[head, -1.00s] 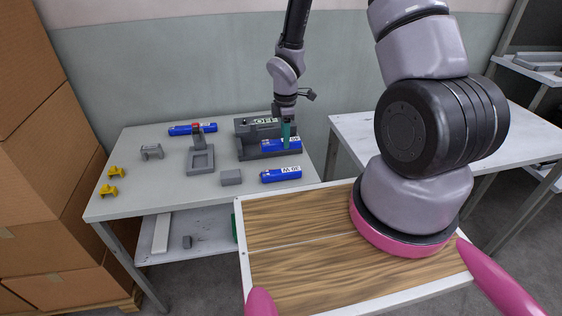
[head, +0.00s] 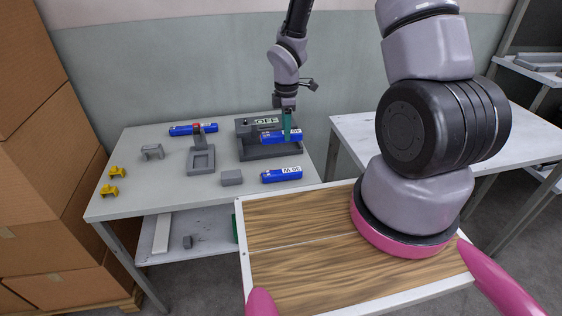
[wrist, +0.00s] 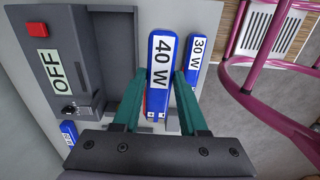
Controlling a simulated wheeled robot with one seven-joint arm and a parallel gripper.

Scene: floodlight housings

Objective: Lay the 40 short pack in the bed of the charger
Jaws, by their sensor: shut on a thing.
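My gripper (head: 287,128) is shut on a blue pack (head: 272,138) over the charger (head: 243,150). In the wrist view, this pack (wrist: 160,60) reads "40 W" and sits between the two teal fingers (wrist: 159,85). The charger (wrist: 107,50) is dark grey and its display reads OFF (wrist: 57,70). In the head view, the pack appears level and parallel to the bed, with the bed's front part showing below it. The bed's floor is partly hidden; I cannot tell whether the pack touches it.
A blue "30 W" pack (head: 281,175) lies in front of the charger, beside a grey block (head: 231,178). Another blue pack (head: 193,129) lies at the back left, by a grey stand (head: 201,160). A grey bracket (head: 152,152) and yellow pieces (head: 111,190) are further left.

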